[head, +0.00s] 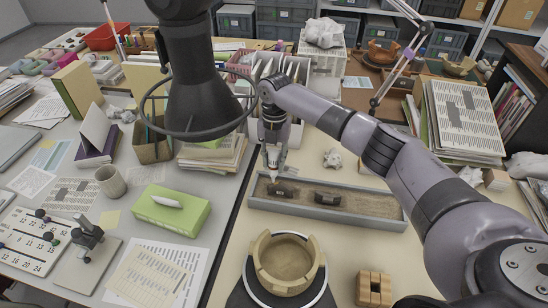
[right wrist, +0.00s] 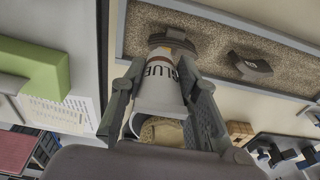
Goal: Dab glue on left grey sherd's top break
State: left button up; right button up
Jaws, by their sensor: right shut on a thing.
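My right gripper (head: 274,148) points down over the left end of the sand tray (head: 375,223). In the right wrist view its fingers (right wrist: 159,72) are shut on a white glue bottle (right wrist: 158,92) marked GLUE. The bottle (head: 272,160) is held nozzle down, its tip at or just above the left grey sherd (head: 281,192); I cannot tell whether they touch. In the right wrist view the bottle partly hides this dark sherd (right wrist: 173,38). The right grey sherd (head: 328,198) lies apart in the sand and also shows in the right wrist view (right wrist: 250,66). My left gripper is not in view.
A tan bowl with a notched rim (head: 262,272) sits on a round stand in front of the tray. A small wooden block (head: 374,289) is to its right. Crumpled paper (head: 332,157) lies behind the tray.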

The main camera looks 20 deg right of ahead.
jog(key=shift+s+f, duration=0.1)
jog(key=shift+f, duration=0.25)
jog(key=shift+s+d+r, duration=0.15)
jog(key=shift+d+r, duration=0.1)
jog(key=shift+d, duration=0.25)
jog(key=d+r+p, duration=0.3)
jog(key=r+p, duration=0.5)
jog(key=shift+s+d, duration=0.4)
jog(key=shift+s, duration=0.05)
dwell(0.8)
jog(key=shift+r, duration=0.1)
dwell(0.7)
